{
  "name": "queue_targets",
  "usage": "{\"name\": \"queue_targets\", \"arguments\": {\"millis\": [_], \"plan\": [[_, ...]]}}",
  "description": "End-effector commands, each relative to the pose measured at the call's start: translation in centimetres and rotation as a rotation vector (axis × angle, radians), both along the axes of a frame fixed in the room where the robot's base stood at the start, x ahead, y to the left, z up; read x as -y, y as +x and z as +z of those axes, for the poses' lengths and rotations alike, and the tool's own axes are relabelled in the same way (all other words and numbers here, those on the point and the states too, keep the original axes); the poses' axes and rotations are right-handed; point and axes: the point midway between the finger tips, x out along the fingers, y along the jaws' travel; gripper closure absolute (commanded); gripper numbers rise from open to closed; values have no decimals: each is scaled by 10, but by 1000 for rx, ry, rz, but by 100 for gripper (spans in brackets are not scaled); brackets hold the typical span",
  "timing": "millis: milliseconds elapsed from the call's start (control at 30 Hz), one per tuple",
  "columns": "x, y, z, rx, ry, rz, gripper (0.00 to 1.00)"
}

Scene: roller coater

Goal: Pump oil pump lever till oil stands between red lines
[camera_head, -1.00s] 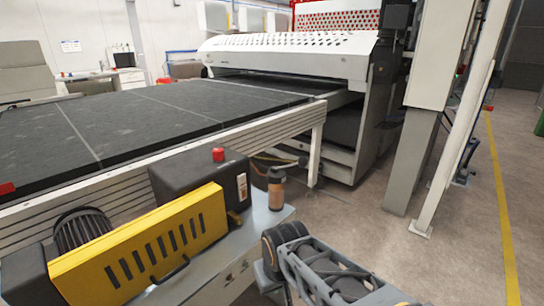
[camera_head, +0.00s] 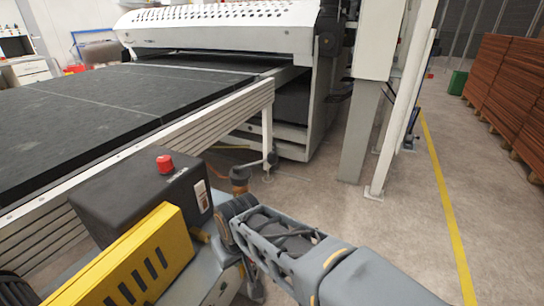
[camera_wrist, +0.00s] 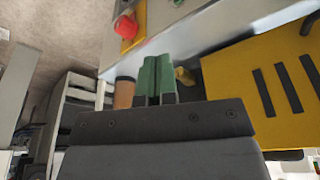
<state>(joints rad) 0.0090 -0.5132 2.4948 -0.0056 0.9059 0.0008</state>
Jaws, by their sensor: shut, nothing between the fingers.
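The oil pump (camera_head: 238,180), a small amber-brown reservoir with a dark top, stands at the corner of the machine's side unit in the head view. Its dark lever (camera_head: 258,162) sticks out to the right at the top. In the wrist view, a brown cylinder (camera_wrist: 124,94), apparently this reservoir, is partly hidden behind my wrist. My gripper (camera_wrist: 155,62) has green fingers, shut and empty, beside that cylinder in the picture; contact cannot be told. In the head view my arm hides the gripper. The oil level and red lines cannot be made out.
A black box with a red button (camera_head: 165,164) and a yellow slotted cover (camera_head: 145,260) sit left of my arm. The conveyor (camera_head: 80,105) leads to the white coater (camera_head: 220,28).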

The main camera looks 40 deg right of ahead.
Motion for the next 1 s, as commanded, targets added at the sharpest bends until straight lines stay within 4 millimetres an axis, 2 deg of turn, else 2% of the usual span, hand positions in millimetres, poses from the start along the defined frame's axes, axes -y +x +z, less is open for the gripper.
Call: {"name": "queue_targets", "arguments": {"millis": [167, 267, 367, 500, 600, 800, 1000], "plan": [[3, 5, 10, -5, -2, -4, 100], [14, 19, 36, -17, -6, -15, 100], [36, 42, 75, -42, -12, -30, 100], [80, 75, 130, -81, -12, -47, 100], [113, 93, 162, -105, -9, -57, 100], [170, 113, 204, -140, 3, -64, 100], [198, 118, 220, -153, 10, -64, 100]]}}
